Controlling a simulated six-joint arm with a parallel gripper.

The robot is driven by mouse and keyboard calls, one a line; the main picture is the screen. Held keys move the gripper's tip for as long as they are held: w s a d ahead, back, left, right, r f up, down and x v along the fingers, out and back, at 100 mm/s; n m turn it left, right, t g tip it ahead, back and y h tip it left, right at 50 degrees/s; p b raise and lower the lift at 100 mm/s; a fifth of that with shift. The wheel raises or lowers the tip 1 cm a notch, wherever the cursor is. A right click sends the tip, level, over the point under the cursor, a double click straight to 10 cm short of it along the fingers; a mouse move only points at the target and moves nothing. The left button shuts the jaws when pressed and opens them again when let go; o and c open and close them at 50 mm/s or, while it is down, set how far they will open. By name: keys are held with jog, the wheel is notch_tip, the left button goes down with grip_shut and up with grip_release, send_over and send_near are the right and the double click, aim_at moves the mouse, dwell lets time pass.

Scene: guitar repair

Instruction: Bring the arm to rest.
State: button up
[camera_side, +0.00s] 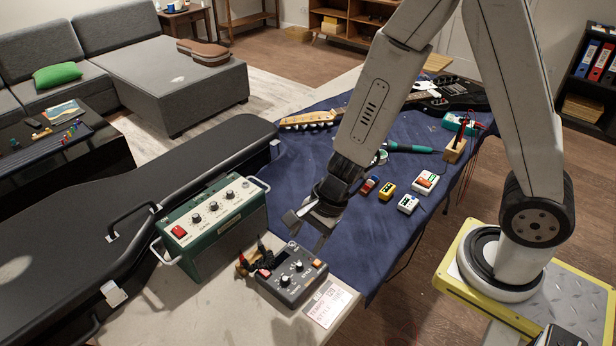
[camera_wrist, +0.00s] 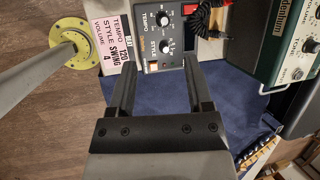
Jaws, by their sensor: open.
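My gripper (camera_side: 308,222) hangs above the front of the workbench in the side view, with its jaws apart and nothing between them. In the wrist view my gripper (camera_wrist: 156,68) shows two dark fingers spread apart. A dark grey control box (camera_side: 291,278) with knobs stands on the pale bench top below and in front of it. The box (camera_wrist: 163,45) lies beyond the fingertips in the wrist view. A paper card reading TEMPO 120 STYLE SWING (camera_side: 326,304) lies beside the box. My arm is bent, reaching down over the blue cloth (camera_side: 340,245).
A green-and-white knobbed unit (camera_side: 213,222) stands left of the gripper, by a large black guitar case (camera_side: 60,262). Small pedals (camera_side: 408,204), a soldering iron (camera_side: 405,149), a wooden block (camera_side: 455,150) and a guitar neck (camera_side: 308,119) occupy the blue cloth. Cloth near the gripper is clear.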

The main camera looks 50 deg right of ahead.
jog(key=s+d+r+n+h, duration=0.3)
jog(key=d+r+n, duration=0.5)
jog(key=n, duration=0.9)
jog(key=shift+d+r+h, duration=0.25)
jog(key=shift+d+h, duration=0.35)
jog(key=shift+d, duration=0.5)
